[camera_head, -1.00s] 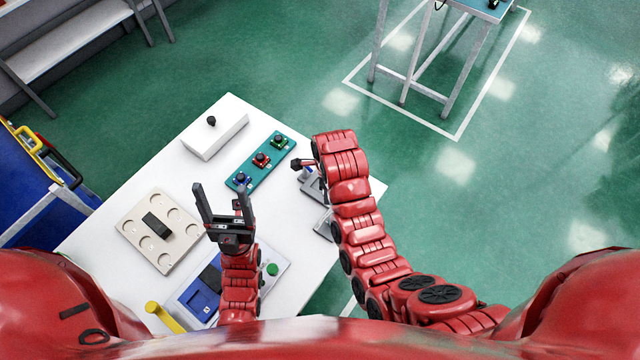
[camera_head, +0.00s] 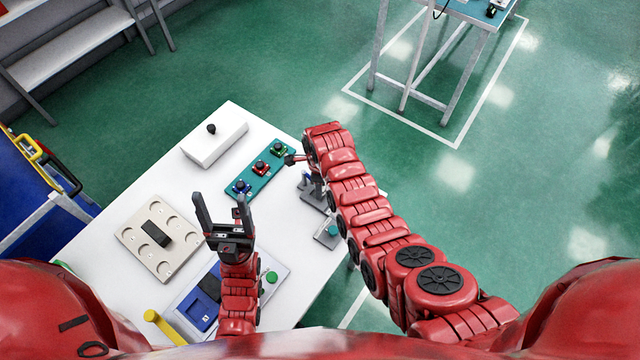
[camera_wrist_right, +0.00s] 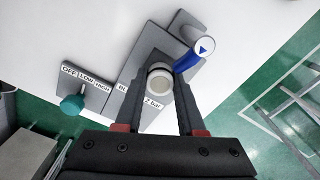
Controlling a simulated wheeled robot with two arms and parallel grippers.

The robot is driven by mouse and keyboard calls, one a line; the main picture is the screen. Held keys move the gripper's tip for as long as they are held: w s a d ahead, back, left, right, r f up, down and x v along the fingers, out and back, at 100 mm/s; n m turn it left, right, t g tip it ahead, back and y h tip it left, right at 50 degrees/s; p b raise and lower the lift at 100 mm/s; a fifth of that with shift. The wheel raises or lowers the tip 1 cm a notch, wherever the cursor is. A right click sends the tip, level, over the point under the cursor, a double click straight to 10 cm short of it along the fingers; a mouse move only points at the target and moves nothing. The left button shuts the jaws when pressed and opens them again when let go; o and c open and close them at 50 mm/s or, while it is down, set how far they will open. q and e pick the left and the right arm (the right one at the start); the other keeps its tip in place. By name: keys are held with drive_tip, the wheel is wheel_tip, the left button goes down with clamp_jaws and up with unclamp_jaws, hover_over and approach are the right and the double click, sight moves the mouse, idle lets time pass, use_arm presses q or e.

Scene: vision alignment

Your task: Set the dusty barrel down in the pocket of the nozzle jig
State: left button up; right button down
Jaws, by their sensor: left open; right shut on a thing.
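My right gripper (camera_wrist_right: 160,80) is shut on a round, pale-topped barrel (camera_wrist_right: 160,85), seen end-on between the fingers. The grey nozzle jig (camera_wrist_right: 139,75) lies beneath and beyond the fingers, with a blue nozzle (camera_wrist_right: 189,61) bearing a white arrow disc just right of the barrel. The pocket is hidden, and I cannot tell whether the barrel touches the jig. In the head view the right gripper (camera_head: 291,159) is small beside the jig (camera_head: 314,197), partly covered by my arm. My left gripper (camera_head: 221,198) is open and empty above the table.
A teal knob (camera_wrist_right: 72,104) on a grey OFF/LOW/HIGH plate sits left of the jig. A teal rack (camera_head: 260,170) holds blue, red and green-marked parts. A beige tray (camera_head: 130,235), a white box (camera_head: 215,146) and a blue-panelled fixture (camera_head: 197,312) share the white table.

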drive_tip(key=shift+f, duration=0.2)
drive_tip(key=shift+f, duration=0.15)
drive_tip(key=c, duration=0.5)
unclamp_jaws()
drive_tip(key=shift+r, duration=0.3)
